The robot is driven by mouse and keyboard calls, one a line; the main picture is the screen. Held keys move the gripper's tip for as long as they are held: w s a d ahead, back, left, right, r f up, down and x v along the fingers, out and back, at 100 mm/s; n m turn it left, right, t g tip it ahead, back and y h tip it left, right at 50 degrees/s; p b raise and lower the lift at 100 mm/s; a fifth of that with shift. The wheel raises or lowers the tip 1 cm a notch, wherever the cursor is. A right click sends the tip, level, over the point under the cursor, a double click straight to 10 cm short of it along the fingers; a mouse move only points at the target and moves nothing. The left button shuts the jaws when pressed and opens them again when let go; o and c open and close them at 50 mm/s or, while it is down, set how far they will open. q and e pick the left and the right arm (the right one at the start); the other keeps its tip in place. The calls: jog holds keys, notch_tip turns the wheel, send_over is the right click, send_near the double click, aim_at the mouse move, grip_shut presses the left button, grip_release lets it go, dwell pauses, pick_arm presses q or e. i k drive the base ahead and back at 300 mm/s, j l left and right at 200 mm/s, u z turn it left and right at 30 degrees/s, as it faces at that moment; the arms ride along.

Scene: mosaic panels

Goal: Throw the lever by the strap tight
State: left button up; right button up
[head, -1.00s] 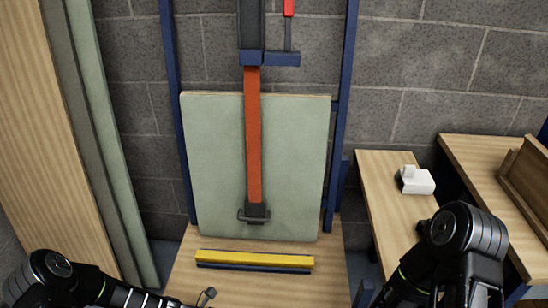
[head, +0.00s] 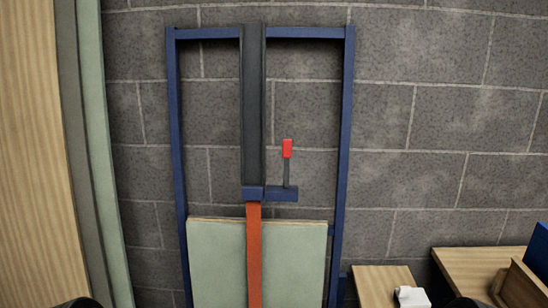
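The lever (head: 287,168) stands upright in the head view, a thin grey rod with a red grip (head: 287,148) on top. It rises from a blue bracket (head: 282,194) just right of the strap. The orange strap (head: 254,255) hangs straight down from the bracket across the front of a pale green panel (head: 215,260). The strap's lower end is below the picture. Both grippers are out of view; only dark bits of my arms show at the bottom edge.
A blue frame (head: 343,120) with a dark central post (head: 252,100) stands against the grey block wall. Tall wood and green boards (head: 100,190) stand at the left. At the lower right are a bench top (head: 465,270) and a white object (head: 412,296). The space around the lever is clear.

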aim_at(287, 143)
jog(key=k+l+u, duration=0.15)
jog(key=l, duration=0.25)
jog(key=k+l+u, duration=0.1)
jog(key=l, duration=0.3)
jog(key=k+l+u, duration=0.15)
jog(key=l, duration=0.2)
jog(key=k, duration=0.05)
